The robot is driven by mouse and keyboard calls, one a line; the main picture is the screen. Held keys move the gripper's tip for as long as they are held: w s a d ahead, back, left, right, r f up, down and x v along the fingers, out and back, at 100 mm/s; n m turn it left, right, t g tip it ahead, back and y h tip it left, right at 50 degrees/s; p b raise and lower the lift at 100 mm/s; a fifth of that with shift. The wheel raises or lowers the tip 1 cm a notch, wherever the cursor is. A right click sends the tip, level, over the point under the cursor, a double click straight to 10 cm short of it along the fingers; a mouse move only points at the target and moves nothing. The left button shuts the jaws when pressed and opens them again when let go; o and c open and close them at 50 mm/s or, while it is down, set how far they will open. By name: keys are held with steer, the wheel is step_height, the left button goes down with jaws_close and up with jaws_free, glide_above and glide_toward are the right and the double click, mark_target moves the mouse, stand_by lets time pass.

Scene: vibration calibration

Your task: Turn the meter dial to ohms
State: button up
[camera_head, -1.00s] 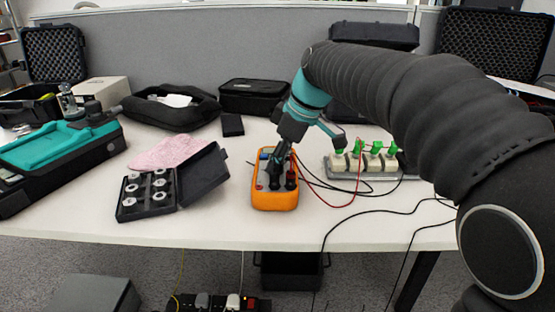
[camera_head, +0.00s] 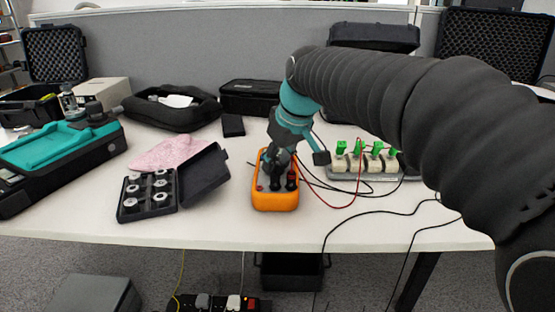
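The orange meter (camera_head: 275,202) lies on the white table near its front edge, at the middle of the view. My gripper (camera_head: 276,172) points down over the meter's face. Its fingers cover most of the face, so the dial and its setting are hidden. I cannot tell whether the fingers touch the dial or whether they are apart. Part of the meter's face shows beside the fingers, with a dark and red plug (camera_head: 291,181) at its right side.
A red lead (camera_head: 358,180) and black leads run right from the meter. A grey strip with green connectors (camera_head: 377,148) stands to the right. An open black case of weights (camera_head: 148,196) and a pink cloth (camera_head: 168,153) lie to the left. The table's front edge (camera_head: 330,240) is close.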

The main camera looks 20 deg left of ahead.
stand_by(0.3)
steer(key=o, duration=1.2)
steer(key=shift+c, duration=0.2)
steer(key=v, duration=1.2)
steer(key=shift+a, duration=0.1)
